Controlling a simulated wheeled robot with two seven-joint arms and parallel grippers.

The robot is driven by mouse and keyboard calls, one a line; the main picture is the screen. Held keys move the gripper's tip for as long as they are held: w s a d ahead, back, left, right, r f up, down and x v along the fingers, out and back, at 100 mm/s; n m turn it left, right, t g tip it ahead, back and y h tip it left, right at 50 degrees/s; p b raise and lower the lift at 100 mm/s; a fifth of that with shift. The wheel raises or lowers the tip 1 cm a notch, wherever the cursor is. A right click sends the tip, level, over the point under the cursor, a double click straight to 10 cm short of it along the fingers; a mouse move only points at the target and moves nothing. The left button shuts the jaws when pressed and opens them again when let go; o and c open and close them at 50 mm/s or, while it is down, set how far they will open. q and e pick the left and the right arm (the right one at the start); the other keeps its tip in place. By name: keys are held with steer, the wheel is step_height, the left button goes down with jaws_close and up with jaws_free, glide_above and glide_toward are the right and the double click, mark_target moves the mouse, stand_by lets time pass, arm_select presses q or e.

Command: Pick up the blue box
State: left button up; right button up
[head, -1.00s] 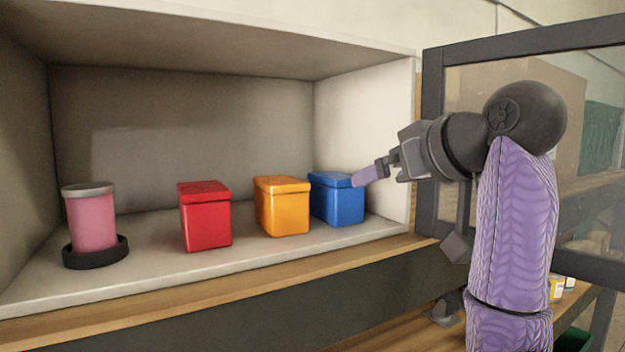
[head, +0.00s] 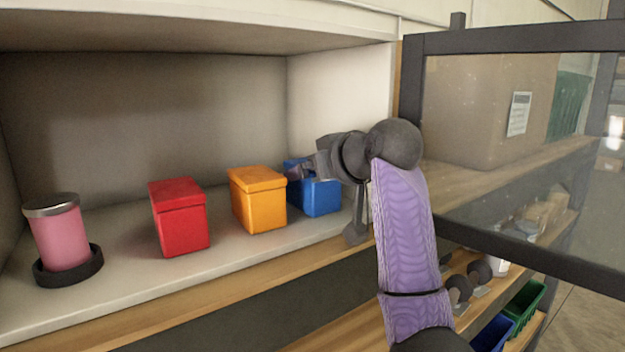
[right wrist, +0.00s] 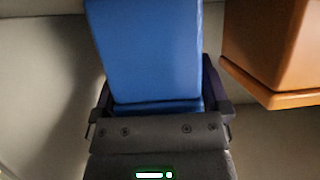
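The blue box (head: 321,196) stands on the shelf floor at the right end of the row, partly hidden by my right gripper (head: 296,172). In the right wrist view, the blue box (right wrist: 150,55) fills the space ahead of the palm. The fingers of the right gripper (right wrist: 157,90) are wide apart, one along each side of the box. No clear grip shows, and contact on the sides is hard to make out. My left gripper is not in view.
The orange box (head: 258,200) stands close left of the blue one, near my gripper in the right wrist view (right wrist: 270,45). A red box (head: 180,217) and pink canister (head: 60,235) stand farther left. The cabinet's side wall (head: 345,95) and a dark-framed glass door (head: 412,90) are right.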

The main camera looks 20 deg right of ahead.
steer(key=shift+w, duration=0.1)
jaws_close()
